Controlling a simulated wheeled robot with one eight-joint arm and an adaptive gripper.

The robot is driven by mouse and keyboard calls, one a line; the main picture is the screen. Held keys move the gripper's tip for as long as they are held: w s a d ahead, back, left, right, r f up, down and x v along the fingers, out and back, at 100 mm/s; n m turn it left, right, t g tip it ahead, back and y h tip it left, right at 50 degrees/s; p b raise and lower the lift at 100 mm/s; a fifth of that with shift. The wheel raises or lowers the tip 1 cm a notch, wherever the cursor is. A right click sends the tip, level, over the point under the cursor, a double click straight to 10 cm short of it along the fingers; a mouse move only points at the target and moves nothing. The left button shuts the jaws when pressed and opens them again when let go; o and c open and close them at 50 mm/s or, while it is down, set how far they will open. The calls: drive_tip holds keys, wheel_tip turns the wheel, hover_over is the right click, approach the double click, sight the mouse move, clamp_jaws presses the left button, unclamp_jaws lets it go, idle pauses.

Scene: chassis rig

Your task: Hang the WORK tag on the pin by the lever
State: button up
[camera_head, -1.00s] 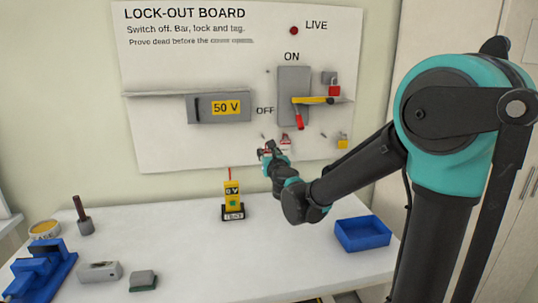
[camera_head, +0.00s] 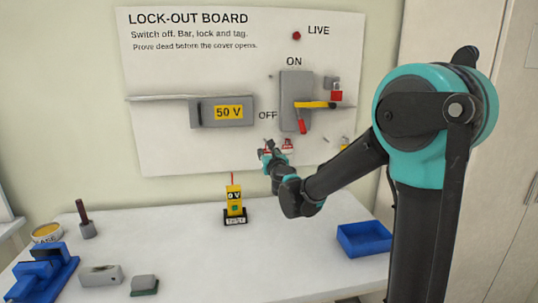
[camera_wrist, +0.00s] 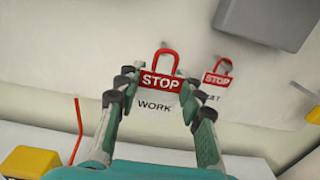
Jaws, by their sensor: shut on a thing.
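My gripper (camera_wrist: 160,88) is shut on the WORK tag (camera_wrist: 157,106), a white tag with a red STOP band and a red loop on top. The tag faces the wrist camera, its loop above the fingertips. In the head view my gripper (camera_head: 267,152) is in front of the lower board (camera_head: 190,150), below and left of the lever (camera_head: 302,126), which has a red grip pointing down. The held tag is hard to make out there. A second STOP tag (camera_wrist: 217,80) hangs on the board to the right, its word partly hidden. I cannot clearly tell which pin is by the lever.
A yellow bar (camera_head: 315,104) and red padlock (camera_head: 337,95) are at the switch box (camera_head: 295,88). A yellow tester (camera_head: 234,200) stands on the table below. A blue tray (camera_head: 363,239) is at right. The middle of the table is clear.

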sight(268, 151)
drive_tip(key=shift+r+x, duration=0.1)
drive_tip(key=shift+x, duration=0.6)
drive_tip(key=shift+r+x, duration=0.15)
drive_tip(key=shift+x, duration=0.5)
drive_tip(key=shift+v, duration=2.95)
